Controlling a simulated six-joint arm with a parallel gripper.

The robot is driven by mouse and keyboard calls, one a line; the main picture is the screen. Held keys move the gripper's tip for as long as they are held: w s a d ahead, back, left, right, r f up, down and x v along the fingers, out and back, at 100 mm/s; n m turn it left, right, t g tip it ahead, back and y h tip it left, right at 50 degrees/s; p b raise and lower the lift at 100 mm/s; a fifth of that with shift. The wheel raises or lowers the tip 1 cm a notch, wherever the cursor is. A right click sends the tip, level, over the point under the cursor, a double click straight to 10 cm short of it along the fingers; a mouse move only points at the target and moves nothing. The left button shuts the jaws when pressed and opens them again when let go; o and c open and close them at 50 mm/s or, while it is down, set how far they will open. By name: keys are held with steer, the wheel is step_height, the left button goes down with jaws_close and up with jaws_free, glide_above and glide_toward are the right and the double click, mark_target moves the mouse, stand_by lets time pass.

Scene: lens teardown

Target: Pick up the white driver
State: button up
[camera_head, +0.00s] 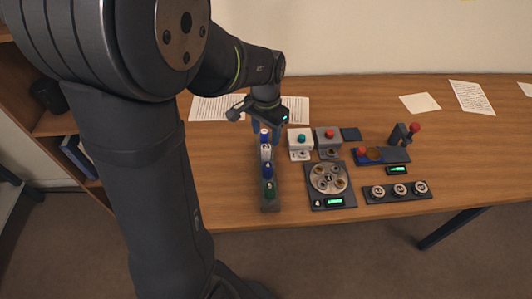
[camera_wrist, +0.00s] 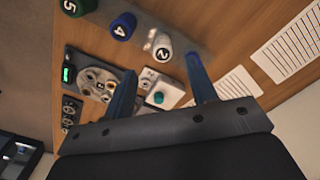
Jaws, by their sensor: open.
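The white driver (camera_head: 266,152) stands in a dark rack (camera_head: 270,207) on the wooden table, with its cap up. In the wrist view its white cap (camera_wrist: 162,47), marked 2, shows just beyond and between my fingertips. My gripper (camera_wrist: 161,66) is open, with one blue finger on either side of that cap's line in the picture and nothing visible between them. In the head view my gripper (camera_head: 266,130) hangs over the rack's far end. It partly hides that end, and a blue shape there is hard to tell from my fingers.
A blue driver (camera_head: 267,170) and a green driver (camera_head: 269,188) stand in the rack's nearer slots. To the right are two button boxes (camera_head: 300,141) (camera_head: 327,140), a round-plate station (camera_head: 329,178), a three-dial panel (camera_head: 397,191) and a red-knobbed lever fixture (camera_head: 390,153). Papers (camera_head: 215,108) lie behind.

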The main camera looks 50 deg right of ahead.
mark_target(266, 147)
steer(key=shift+w+d+f, duration=0.1)
steer(key=shift+d+f, duration=0.05)
steer(key=shift+f, duration=1.8)
steer(key=shift+w+d+f, duration=0.1)
steer(key=shift+f, duration=1.85)
steer(key=c, duration=1)
steer(key=shift+r, duration=0.1)
